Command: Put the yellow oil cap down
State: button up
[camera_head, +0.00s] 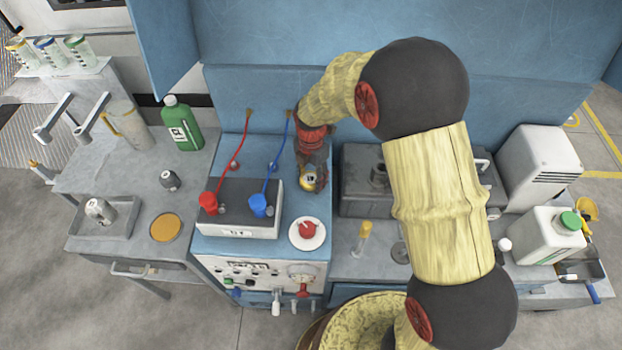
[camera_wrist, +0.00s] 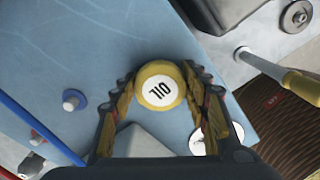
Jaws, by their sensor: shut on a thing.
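The yellow oil cap (camera_wrist: 160,92) has a white round top marked OIL, and it sits between my two fingers in the wrist view. In the head view the cap (camera_head: 308,179) shows small at the end of my gripper (camera_head: 311,172). My gripper is shut on the cap and points down over the blue bench top (camera_head: 230,160), to the right of the battery. In the wrist view my fingers (camera_wrist: 162,100) grip the cap from both sides, with blue surface around it. I cannot tell whether the cap touches the surface.
A grey battery (camera_head: 240,221) with red and blue clamps stands left of my gripper, its cables rising behind. A white dish (camera_head: 316,240) holding a red cap lies in front. A dark engine block (camera_head: 357,188) is at the right. Blue bench shows bare behind the battery.

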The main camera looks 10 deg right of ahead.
aim_at(311, 177)
jog(key=shift+f, duration=0.15)
jog(key=o, duration=1.2)
jog(key=shift+o, duration=0.2)
notch_tip(311, 177, up, 12)
jog(key=p, duration=0.2)
jog(key=shift+r+p, duration=0.2)
jog(key=shift+p, duration=0.1)
